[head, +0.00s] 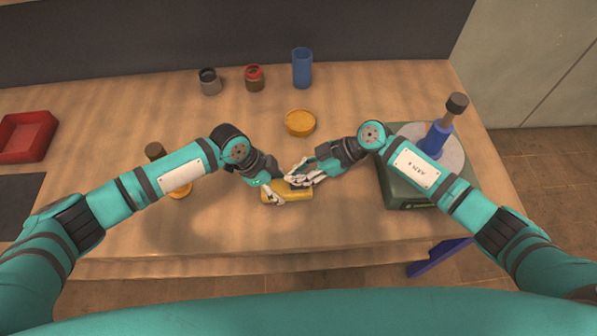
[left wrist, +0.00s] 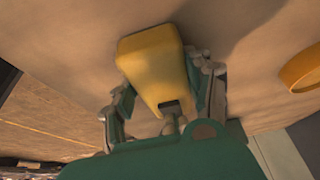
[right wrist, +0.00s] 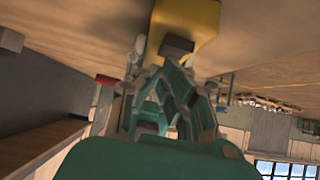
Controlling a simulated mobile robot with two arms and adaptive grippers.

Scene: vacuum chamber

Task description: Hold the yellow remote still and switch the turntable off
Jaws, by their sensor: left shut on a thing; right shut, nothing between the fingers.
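The yellow remote (head: 290,195) lies near the front middle of the table. It also shows in the left wrist view (left wrist: 150,55) with a dark button at one end, and in the right wrist view (right wrist: 195,15). My left gripper (head: 273,195) is shut on the remote, one finger on each side. My right gripper (head: 298,182) is shut and empty at the remote's button end; its fingertips (right wrist: 165,68) are close to the dark button (right wrist: 177,45). I cannot tell whether they touch. The turntable (head: 395,195) is a green box with a grey disc at the right.
A blue piece (head: 436,140) with a dark-capped stem stands on the disc. A blue cylinder (head: 302,68), red-topped jar (head: 254,78) and grey jar (head: 209,82) stand at the back. A red tray (head: 27,137) is far left.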

